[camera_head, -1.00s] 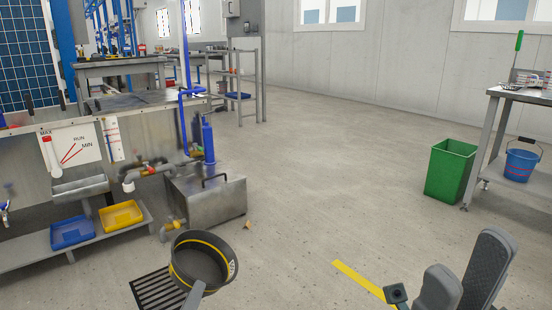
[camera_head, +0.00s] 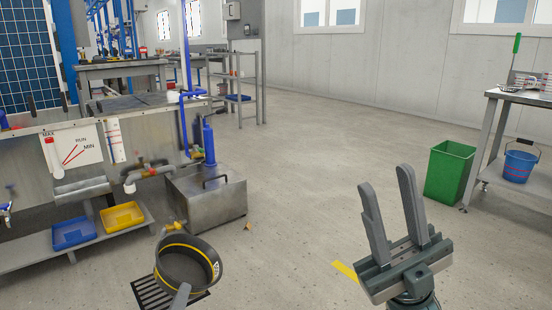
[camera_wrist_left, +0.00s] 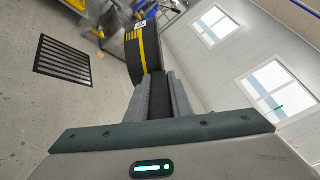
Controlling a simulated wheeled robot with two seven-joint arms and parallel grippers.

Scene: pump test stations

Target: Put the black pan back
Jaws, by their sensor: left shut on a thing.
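The black pan (camera_head: 205,281) is a round, deep pan with a yellow stripe around it and a pale label on its side. My left gripper (camera_head: 181,294) is shut on it at its near side, and the pan looks empty. In the left wrist view the pan (camera_wrist_left: 133,60) stands out beyond the fingers of my left gripper (camera_wrist_left: 160,92), which close on a dark part of it. The pan appears held above the floor near the drain grate. My right gripper (camera_head: 393,208) is open and empty, fingers pointing up, over the floor at the right.
A dark floor grate (camera_head: 150,294) lies below the pan. A steel box (camera_head: 207,200) with pipes and a valve stands behind it. Blue (camera_head: 73,233) and yellow (camera_head: 122,216) trays sit on the low shelf at left. A green bin (camera_head: 449,172) stands at right. The middle floor is clear.

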